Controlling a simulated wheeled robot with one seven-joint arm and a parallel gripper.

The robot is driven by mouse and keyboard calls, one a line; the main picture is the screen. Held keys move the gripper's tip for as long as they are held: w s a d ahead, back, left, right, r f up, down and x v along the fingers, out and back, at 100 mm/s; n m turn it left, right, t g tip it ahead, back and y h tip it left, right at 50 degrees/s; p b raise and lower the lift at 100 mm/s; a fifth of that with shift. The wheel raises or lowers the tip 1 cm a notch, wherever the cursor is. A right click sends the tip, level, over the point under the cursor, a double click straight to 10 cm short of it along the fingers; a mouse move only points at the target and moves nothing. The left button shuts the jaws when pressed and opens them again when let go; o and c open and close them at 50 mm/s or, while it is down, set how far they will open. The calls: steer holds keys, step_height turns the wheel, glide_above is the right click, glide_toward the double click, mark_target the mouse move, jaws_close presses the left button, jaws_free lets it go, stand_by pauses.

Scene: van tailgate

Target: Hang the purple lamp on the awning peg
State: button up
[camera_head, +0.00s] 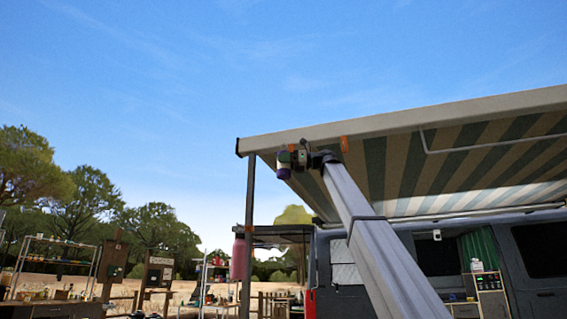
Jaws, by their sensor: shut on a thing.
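The purple lamp (284,174) is small in the head view, with a pale middle and a purple lower end. It is upright just below the front beam of the awning (400,122), near its left corner. My gripper (294,160) is shut on the lamp from the right, at the end of my long grey arm. Small orange fittings show at the beam, one right above the lamp and one farther right (344,143). I cannot make out a peg's shape, nor whether the lamp touches one.
The van (500,262) stands behind my arm. Shelves (58,258) and wooden stands are at the lower left. Open sky lies left of the awning.

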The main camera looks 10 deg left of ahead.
steer(key=w+f, duration=0.1)
steer(key=w, duration=0.6)
steer(key=shift+w+d+f, duration=0.2)
steer(key=shift+w+d, duration=0.05)
steer(key=shift+d, duration=0.1)
stand_by(0.6)
stand_by(0.5)
steer(key=o, duration=1.1)
steer(key=shift+o, duration=0.2)
steer(key=w+d, duration=0.2)
steer(key=d, duration=0.8)
steer(key=shift+d, duration=0.3)
steer(key=shift+s, duration=0.15)
